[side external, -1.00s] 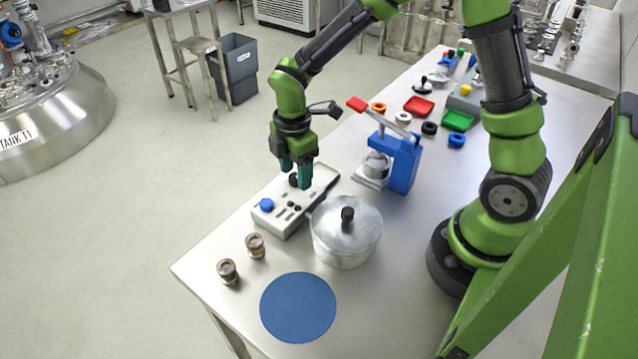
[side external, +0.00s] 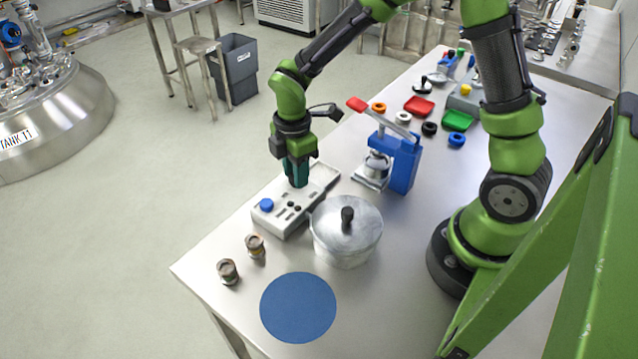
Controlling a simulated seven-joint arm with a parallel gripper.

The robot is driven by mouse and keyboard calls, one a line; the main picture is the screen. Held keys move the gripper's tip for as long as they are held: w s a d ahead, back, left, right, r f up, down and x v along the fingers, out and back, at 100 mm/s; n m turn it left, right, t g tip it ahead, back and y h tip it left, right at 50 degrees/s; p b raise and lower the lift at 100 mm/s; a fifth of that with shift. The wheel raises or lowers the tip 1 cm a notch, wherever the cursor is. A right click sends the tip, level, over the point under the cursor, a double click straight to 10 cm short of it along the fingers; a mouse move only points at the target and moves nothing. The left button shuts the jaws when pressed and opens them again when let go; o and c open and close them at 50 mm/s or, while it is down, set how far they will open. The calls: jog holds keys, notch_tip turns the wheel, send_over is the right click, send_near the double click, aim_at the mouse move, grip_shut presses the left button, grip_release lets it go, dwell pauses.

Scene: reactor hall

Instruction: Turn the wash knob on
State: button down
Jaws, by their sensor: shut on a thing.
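A white control panel box (side external: 318,183) lies on the steel table, with a blue knob (side external: 266,204) at its near left end and small dark sockets or slots along its top. My gripper (side external: 298,184) points straight down over the middle of the panel. Its teal fingers are shut on the black knob there, which they hide now. I cannot read any label on the panel, so which knob is the wash knob does not show. The blue knob stands clear of the fingers.
A lidded metal pot (side external: 345,240) stands close to the panel's right side. A blue press (side external: 403,163) with a red-tipped lever stands behind. Two small jars (side external: 255,246) and a blue round mat (side external: 298,308) lie in front. Coloured trays and rings are at the far right.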

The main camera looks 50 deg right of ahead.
jog(key=m, duration=0.9)
jog(key=shift+a, duration=0.1)
jog(key=m, duration=0.4)
jog(key=shift+r, duration=0.1)
jog(key=shift+m, duration=2.2)
jog(key=c, duration=0.8)
grip_release()
